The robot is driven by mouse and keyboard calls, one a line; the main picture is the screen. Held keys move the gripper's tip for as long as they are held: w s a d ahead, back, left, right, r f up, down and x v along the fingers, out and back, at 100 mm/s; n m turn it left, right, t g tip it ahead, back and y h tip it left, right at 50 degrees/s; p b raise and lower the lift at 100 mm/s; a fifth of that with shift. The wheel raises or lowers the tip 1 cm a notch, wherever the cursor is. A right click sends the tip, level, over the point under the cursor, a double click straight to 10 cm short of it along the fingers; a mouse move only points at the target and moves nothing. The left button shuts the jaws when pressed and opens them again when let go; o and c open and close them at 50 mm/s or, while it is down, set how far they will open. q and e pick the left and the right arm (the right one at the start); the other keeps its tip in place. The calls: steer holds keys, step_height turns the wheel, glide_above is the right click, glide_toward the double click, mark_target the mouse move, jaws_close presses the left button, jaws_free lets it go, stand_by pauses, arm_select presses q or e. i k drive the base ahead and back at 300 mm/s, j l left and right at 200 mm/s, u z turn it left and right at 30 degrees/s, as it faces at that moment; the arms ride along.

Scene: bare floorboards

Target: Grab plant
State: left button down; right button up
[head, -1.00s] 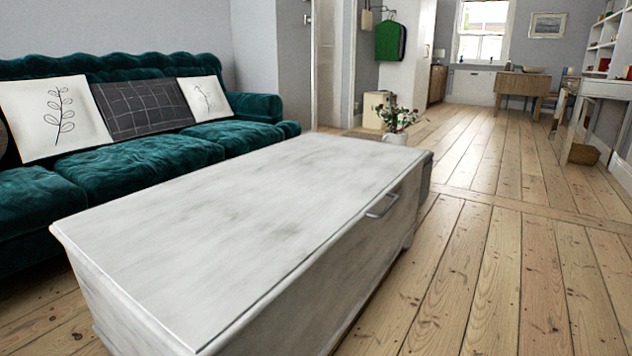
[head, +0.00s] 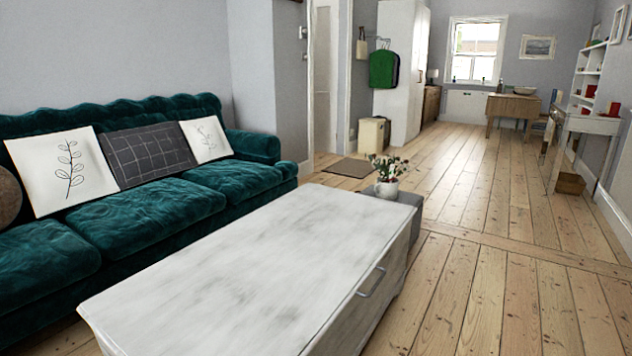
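The plant (head: 388,172) has green leaves and pale flowers in a small white pot (head: 386,189). It is upright at the far end of the long whitewashed chest (head: 255,265). The pot seems to stand on a low grey block (head: 400,200) just behind the chest, but its base is partly hidden, so I cannot tell for certain. Neither of my grippers shows in the head view.
A teal sofa (head: 130,225) with cushions runs along the left of the chest. Bare floorboards (head: 480,230) lie open to the right and beyond. A doormat (head: 350,168), a cream box (head: 374,134) and a wooden table (head: 512,107) are farther back. A white side table (head: 592,125) stands at right.

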mark_target(386, 187)
steer(key=i+l+z, duration=0.8)
steer(key=i, duration=0.45)
steer(key=i+j+z, duration=0.1)
steer(key=i+z, duration=0.25)
steer(key=i, duration=0.4)
steer(key=i+u, duration=0.35)
steer(key=i+l+u, duration=0.65)
steer(key=i, duration=0.15)
steer(key=j, duration=0.1)
